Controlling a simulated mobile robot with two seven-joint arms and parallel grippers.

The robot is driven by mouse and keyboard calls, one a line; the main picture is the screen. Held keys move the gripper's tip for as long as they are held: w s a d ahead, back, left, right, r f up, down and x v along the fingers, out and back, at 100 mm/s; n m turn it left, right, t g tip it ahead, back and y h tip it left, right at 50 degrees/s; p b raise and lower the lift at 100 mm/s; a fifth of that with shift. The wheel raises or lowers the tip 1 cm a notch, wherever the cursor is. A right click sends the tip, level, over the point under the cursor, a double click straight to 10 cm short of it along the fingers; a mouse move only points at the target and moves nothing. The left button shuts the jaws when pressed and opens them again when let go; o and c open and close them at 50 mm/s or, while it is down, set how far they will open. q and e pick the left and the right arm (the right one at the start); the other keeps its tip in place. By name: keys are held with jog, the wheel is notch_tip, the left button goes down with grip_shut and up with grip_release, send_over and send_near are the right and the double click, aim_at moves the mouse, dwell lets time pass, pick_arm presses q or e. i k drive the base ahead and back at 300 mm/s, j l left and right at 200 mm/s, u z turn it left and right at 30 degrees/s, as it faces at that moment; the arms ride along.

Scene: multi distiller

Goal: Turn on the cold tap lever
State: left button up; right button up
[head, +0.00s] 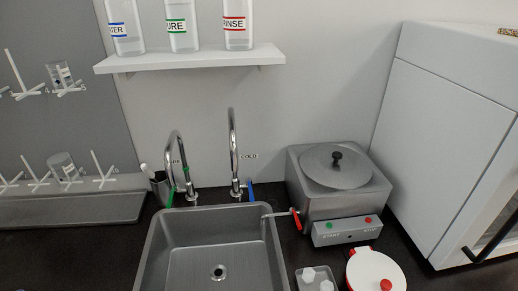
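The cold tap (234,150) is a tall chrome gooseneck behind the sink, next to a wall label reading COLD (249,156). Its blue lever (251,191) is at the right of the tap base and points roughly upright. A second chrome tap (180,160) with a green lever (171,197) and a green mark stands to its left. The grey sink (158,250) lies in front of both taps. Neither of my grippers is in view.
A steel distiller (305,190) with a round lid and a red-handled spout (296,218) stands right of the cold tap. A shelf (190,59) with bottles is above. A drying rack and tray (70,208) are at left, a white cabinet (450,130) at right.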

aim_at(248, 180)
jog(key=i+l+u, duration=0.2)
jog(key=i+u, duration=0.15)
jog(key=i+l+u, duration=0.35)
jog(key=i, duration=0.2)
